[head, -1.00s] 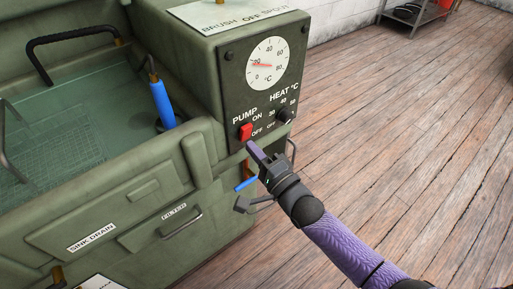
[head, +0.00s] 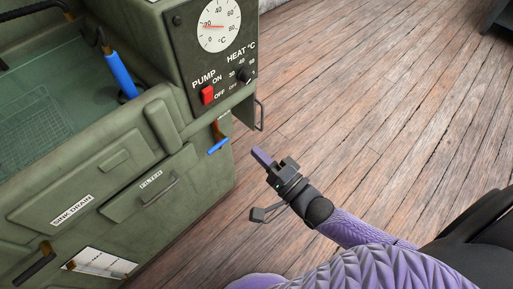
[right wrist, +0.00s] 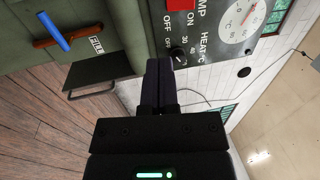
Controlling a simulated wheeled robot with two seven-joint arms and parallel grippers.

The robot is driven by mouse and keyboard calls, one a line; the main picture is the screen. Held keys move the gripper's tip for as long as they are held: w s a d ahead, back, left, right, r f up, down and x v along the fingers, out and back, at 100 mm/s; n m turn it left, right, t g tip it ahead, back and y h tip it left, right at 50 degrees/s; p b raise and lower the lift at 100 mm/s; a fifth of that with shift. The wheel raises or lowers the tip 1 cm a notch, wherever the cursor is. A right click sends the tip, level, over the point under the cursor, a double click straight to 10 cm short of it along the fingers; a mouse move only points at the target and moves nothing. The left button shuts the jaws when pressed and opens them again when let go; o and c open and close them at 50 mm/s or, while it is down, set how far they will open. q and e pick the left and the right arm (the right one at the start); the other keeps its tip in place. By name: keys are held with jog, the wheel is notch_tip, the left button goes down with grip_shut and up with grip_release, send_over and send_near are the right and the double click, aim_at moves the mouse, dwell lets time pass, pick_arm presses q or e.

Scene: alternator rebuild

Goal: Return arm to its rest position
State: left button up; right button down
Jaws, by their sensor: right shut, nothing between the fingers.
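My right gripper (head: 264,158) is shut and empty, in the air to the right of the green parts washer (head: 150,125), over the wooden floor. Its closed fingers also show in the right wrist view (right wrist: 158,75), pointing toward the control panel. My right arm (head: 350,228) comes in from the lower right of the head view. The red pump switch (head: 207,95) is on the panel, apart from the fingers; its edge also shows in the right wrist view (right wrist: 181,4). My left gripper is not in view.
The panel has a temperature dial (head: 219,25) and a heat knob (head: 244,76). A blue-handled lever (head: 218,146) sticks out of the washer's side near my gripper. A blue brush handle (head: 121,76) stands in the sink.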

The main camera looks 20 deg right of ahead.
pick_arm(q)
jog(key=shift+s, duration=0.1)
pick_arm(e)
jog(key=s+d+f+n+g+h+p, duration=0.3)
jog(key=s+f+n+g, duration=0.2)
jog(key=s+f, duration=0.35)
jog(key=s+d+f+n+g+h+p, duration=0.2)
jog(key=s+f+n+g+h+p, duration=0.15)
jog(key=s+f+g, duration=0.5)
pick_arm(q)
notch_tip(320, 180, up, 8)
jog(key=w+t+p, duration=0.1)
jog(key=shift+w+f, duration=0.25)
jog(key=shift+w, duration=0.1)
pick_arm(e)
jog(key=s+f+n+g, duration=0.2)
jog(key=s+n+g, duration=0.1)
jog(key=s, duration=0.7)
jog(key=s+d+f+n+g+h, duration=0.1)
jog(key=s+f+n+g, duration=0.2)
jog(key=s, duration=0.8)
jog(key=shift+s+d+n, duration=0.15)
jog(key=shift+d+n, duration=0.05)
jog(key=shift+n, duration=0.95)
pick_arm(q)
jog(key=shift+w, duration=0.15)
pick_arm(e)
jog(key=shift+f, duration=0.1)
